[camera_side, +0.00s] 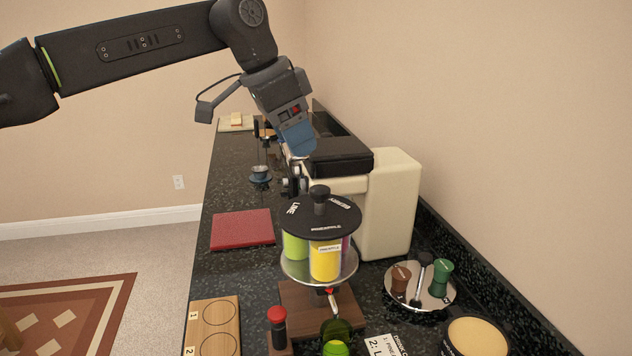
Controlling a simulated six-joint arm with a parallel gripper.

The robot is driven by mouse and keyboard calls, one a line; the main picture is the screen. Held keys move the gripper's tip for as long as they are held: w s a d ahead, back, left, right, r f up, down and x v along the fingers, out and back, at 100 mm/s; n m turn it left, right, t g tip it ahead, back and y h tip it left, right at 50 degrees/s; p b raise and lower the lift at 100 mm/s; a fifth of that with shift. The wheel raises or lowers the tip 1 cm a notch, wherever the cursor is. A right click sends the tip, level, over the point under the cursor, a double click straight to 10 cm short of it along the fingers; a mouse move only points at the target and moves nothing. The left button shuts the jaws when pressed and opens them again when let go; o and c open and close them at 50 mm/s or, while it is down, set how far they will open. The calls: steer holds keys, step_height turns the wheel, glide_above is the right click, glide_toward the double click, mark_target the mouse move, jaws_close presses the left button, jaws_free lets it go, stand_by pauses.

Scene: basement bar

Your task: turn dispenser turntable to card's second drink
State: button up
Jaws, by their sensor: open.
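The dispenser turntable (321,218) has a black round top with white labels and a black knob (319,194) in its middle. A yellow canister (325,262) labelled PINEAPPLE faces the camera. A green canister (295,246) is to its left, below a label that seems to read LIME. A purple canister shows partly at the right. The white drink card (385,346) is cut off by the bottom edge; it reads "1: PINE..." and "2: L...". My gripper (300,152) is open above and behind the turntable, apart from the knob. Its fingertips are hard to make out.
A cream machine (396,205) with a black top stands behind the turntable. A red board (242,229) and a numbered wooden board (213,325) lie left. A red-topped stand (278,320) stands in front; a round tray (421,300) with canisters is right.

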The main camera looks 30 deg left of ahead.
mark_target(319, 187)
steer(key=x, duration=0.9)
steer(key=shift+d+f, duration=0.1)
steer(key=shift+f, duration=0.1)
jaws_close()
